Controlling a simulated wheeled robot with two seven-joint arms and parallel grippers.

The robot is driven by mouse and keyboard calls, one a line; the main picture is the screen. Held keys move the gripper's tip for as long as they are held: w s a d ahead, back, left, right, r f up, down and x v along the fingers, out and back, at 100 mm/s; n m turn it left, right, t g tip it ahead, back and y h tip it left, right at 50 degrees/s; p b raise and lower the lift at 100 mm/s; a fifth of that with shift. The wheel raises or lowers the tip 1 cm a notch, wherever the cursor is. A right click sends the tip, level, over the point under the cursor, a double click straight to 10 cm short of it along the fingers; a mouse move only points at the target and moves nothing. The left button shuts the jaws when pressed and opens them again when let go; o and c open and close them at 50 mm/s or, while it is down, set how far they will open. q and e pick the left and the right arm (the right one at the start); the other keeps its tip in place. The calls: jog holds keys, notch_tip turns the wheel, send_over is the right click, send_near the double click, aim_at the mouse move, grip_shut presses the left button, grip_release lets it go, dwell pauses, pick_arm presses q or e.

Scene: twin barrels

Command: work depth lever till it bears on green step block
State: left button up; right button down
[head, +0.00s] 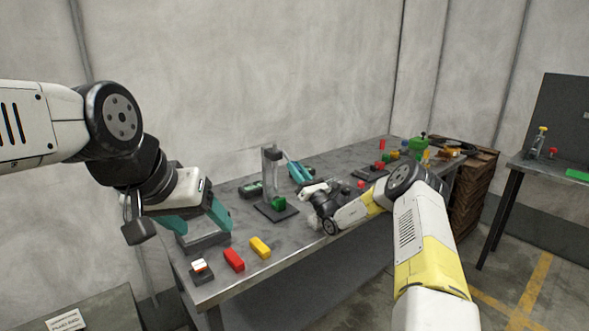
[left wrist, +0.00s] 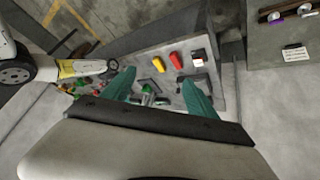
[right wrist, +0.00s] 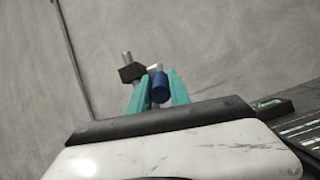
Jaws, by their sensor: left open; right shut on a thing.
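The depth lever's stand has a grey column (head: 267,178) on a dark base plate (head: 268,214) on the workbench. The green step block (head: 278,203) sits on that plate at the column's foot. My right gripper (head: 297,172) is beside the column's upper part. In the right wrist view, its teal fingers (right wrist: 158,92) are shut on the lever's blue knob (right wrist: 159,86), next to a black block (right wrist: 131,73) on the post. The lever's contact with the green block is not visible. My left gripper (head: 197,219) is open and empty above the bench's left end.
A red block (head: 234,259), a yellow block (head: 260,247) and a small black box (head: 202,273) lie along the bench's front left edge. A green-screened device (head: 251,189) lies left of the column. Several coloured parts crowd the bench's far right end (head: 400,152).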

pick_arm(q)
jog(key=shift+c, duration=0.5)
jog(key=shift+w+a, duration=0.1)
jog(key=shift+w, duration=0.1)
jog(key=c, duration=0.4)
jog(key=shift+m+t+y, duration=0.3)
jog(key=shift+t+y, duration=0.3)
jog(key=shift+t, duration=0.1)
jog(key=w, duration=0.2)
jog(key=w+a+r, duration=0.1)
jog(key=w, duration=0.2)
jog(key=w+a+r, duration=0.1)
jog(key=w, duration=0.1)
jog(key=shift+w+a, duration=0.15)
jog(key=shift+w, duration=0.05)
grip_shut()
jog(key=w+d+r+m+t, duration=0.1)
jog(key=w+r+m+t, duration=0.1)
jog(key=w, duration=0.9)
jog(key=w+r+m+t, duration=0.2)
jog(key=w, duration=0.8)
jog(key=w+d+f+m+h, duration=0.4)
jog(key=w+d+f, duration=0.4)
jog(key=w+d, duration=0.1)
jog(key=w+d+f+m+g+h, duration=0.1)
jog(key=w+d+f+m+h, duration=0.3)
jog(key=w+d+f, duration=0.4)
jog(key=shift+w+d+m, duration=0.6)
jog(key=shift+w+d, duration=0.55)
jog(key=shift+w, duration=0.8)
